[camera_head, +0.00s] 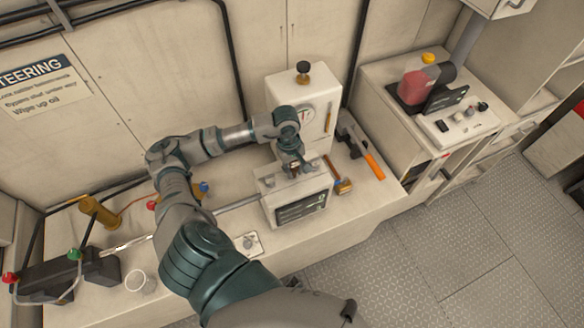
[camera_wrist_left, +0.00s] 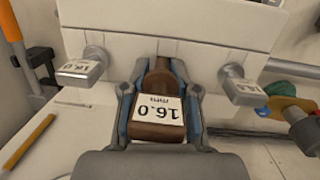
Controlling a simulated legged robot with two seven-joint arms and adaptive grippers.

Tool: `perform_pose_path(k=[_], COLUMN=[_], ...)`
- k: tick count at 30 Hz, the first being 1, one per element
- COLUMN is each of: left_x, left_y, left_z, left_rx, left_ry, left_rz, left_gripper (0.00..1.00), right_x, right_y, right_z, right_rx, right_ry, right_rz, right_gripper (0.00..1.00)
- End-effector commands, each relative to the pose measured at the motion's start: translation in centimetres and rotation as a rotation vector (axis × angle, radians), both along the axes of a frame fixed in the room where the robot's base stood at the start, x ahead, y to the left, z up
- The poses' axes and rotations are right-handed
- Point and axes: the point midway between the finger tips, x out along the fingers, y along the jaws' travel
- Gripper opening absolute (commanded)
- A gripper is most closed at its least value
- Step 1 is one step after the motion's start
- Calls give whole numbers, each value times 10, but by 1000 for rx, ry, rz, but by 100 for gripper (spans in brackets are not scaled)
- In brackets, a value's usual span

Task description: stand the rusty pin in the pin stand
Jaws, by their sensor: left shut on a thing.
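My left gripper (camera_head: 293,167) is over the top of a cream block with a dark display (camera_head: 301,206). In the left wrist view the left gripper (camera_wrist_left: 160,105) is shut on the brown, rusty pin (camera_wrist_left: 158,122), whose white label reads 16.0 mm. Two silver pins with white labels flank it, one on the left (camera_wrist_left: 83,66) and one on the right (camera_wrist_left: 240,86), both at the cream block (camera_wrist_left: 180,48). This block looks like the pin stand. The rusty pin's far end is hidden, so I cannot tell whether it is seated. My right gripper is not in view.
A cream gauge housing with a dark knob (camera_head: 303,72) stands just behind the block. An orange-handled tool (camera_head: 373,165) lies to its right. A white cup (camera_head: 141,282), a small plate with a knob (camera_head: 248,243) and a yellow cylinder (camera_head: 99,211) are left on the bench.

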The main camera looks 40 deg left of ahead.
Motion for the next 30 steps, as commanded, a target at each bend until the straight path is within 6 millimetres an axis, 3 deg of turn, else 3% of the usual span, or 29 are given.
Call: perform_pose_path(k=[14,30], left_x=[-2,-3], left_y=[-9,-10], left_z=[0,-10], left_rx=[-9,-10], left_ry=[4,8], left_rz=[-9,-10], left_gripper=[0,0], right_x=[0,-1], right_y=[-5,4], right_z=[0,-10], right_rx=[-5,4], right_ry=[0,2], right_rz=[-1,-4], right_gripper=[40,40])
